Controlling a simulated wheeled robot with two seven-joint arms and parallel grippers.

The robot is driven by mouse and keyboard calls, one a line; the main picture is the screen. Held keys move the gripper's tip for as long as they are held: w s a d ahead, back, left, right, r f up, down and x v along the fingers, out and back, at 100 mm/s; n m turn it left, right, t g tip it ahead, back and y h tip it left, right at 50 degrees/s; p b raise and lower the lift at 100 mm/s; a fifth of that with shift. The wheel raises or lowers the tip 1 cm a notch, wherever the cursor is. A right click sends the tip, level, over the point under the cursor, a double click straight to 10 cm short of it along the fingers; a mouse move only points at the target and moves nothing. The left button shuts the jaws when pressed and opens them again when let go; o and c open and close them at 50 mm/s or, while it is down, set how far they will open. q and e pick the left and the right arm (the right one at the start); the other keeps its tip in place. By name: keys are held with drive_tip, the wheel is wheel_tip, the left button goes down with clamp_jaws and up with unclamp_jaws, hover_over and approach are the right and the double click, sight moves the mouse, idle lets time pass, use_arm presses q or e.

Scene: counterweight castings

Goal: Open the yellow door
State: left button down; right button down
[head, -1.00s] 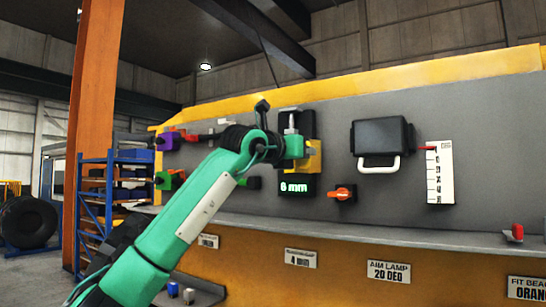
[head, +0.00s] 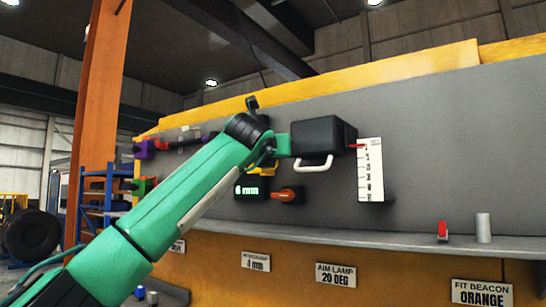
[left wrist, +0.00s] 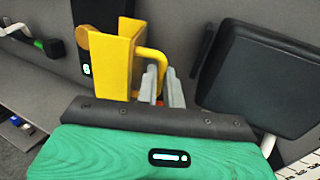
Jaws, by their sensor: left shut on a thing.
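The yellow door (left wrist: 125,60) is a bent yellow piece on the grey panel, with a yellow loop handle (left wrist: 158,57) on its right side. One of its faces stands out from the panel in the left wrist view. My left gripper (left wrist: 162,84) is shut on the handle, its grey fingers at the loop's lower part. In the head view my left gripper's hand (head: 282,145) is beside the black box, and only a little of the yellow door (head: 262,171) shows below my arm. My right gripper is in neither view.
A black box with a white handle (head: 318,140) is close right of my gripper. A white scale (head: 371,170) with a red pointer is beyond it. An orange knob (head: 287,195) and a 6 mm display (head: 250,187) are below. A ledge (head: 400,238) runs along the panel.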

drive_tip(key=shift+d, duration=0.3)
use_arm(q)
drive_tip(key=c, duration=1.7)
unclamp_jaws()
drive_tip(key=shift+o, duration=0.8)
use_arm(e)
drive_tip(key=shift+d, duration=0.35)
